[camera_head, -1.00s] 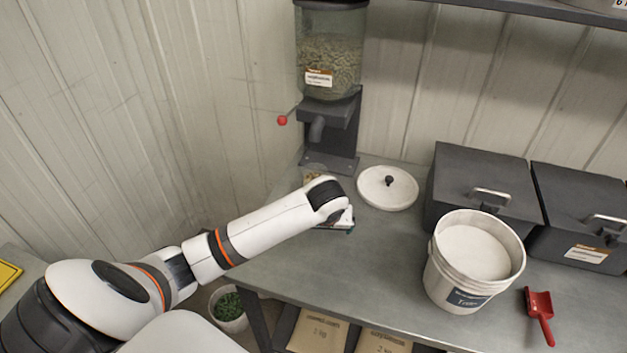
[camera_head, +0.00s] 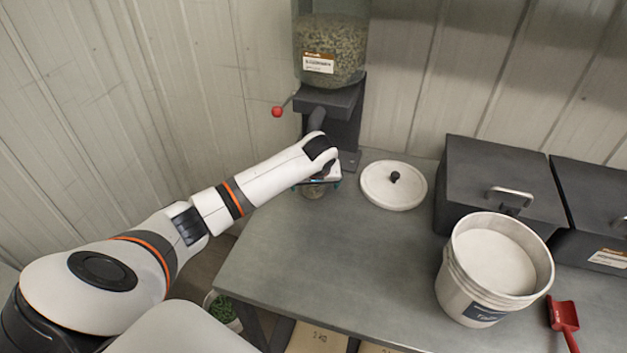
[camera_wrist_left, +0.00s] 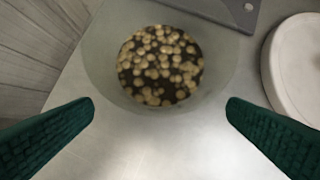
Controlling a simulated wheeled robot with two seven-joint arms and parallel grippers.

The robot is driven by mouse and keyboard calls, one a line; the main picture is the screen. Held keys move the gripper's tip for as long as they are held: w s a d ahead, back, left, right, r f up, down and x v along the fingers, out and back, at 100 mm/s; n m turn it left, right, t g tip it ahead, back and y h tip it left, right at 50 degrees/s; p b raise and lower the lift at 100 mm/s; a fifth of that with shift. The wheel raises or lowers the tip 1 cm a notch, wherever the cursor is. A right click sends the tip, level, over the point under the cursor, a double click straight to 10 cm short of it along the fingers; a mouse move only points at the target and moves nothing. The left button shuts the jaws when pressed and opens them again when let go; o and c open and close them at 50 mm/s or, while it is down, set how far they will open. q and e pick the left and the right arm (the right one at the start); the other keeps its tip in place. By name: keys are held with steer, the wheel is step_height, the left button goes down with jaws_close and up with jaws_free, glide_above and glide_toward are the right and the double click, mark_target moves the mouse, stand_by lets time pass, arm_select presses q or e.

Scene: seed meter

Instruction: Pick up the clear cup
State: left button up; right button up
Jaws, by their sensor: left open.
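The clear cup stands on the metal table below the dispenser spout, with pale round seeds in its bottom. In the left wrist view its clear wall (camera_wrist_left: 218,68) shows ahead of and between my fingers. In the head view only a small part of the cup (camera_head: 313,191) shows below my gripper; the rest is hidden. My left gripper (camera_wrist_left: 160,108) is open, with its two green fingers spread apart and nothing gripped between them. In the head view the left gripper (camera_head: 320,180) is at the cup, partly hidden by the wrist. My right gripper is out of view.
The dispenser (camera_head: 333,108) with its red-knobbed lever (camera_head: 278,112) stands close behind the cup. A round white lid (camera_head: 393,186) lies to the right. Farther right are a white bucket (camera_head: 452,272), dark boxes (camera_head: 497,180) and a red scoop (camera_head: 563,314). The table's middle is clear.

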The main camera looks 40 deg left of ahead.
arm_select(q)
steer(key=w+a, duration=0.3)
steer(key=shift+w+r+p, duration=0.1)
steer(key=shift+w+p, duration=0.15)
steer(key=shift+p, duration=0.15)
steer(key=shift+w+a+f, duration=0.1)
steer(key=shift+w+f, duration=0.05)
steer(key=shift+f, duration=0.45)
steer(key=shift+c, duration=0.5)
steer(key=c, duration=1.2)
steer(key=shift+o, duration=0.2)
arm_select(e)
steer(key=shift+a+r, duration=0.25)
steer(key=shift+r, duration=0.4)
arm_select(q)
steer(key=shift+r+p, duration=0.1)
steer(key=shift+p, duration=0.3)
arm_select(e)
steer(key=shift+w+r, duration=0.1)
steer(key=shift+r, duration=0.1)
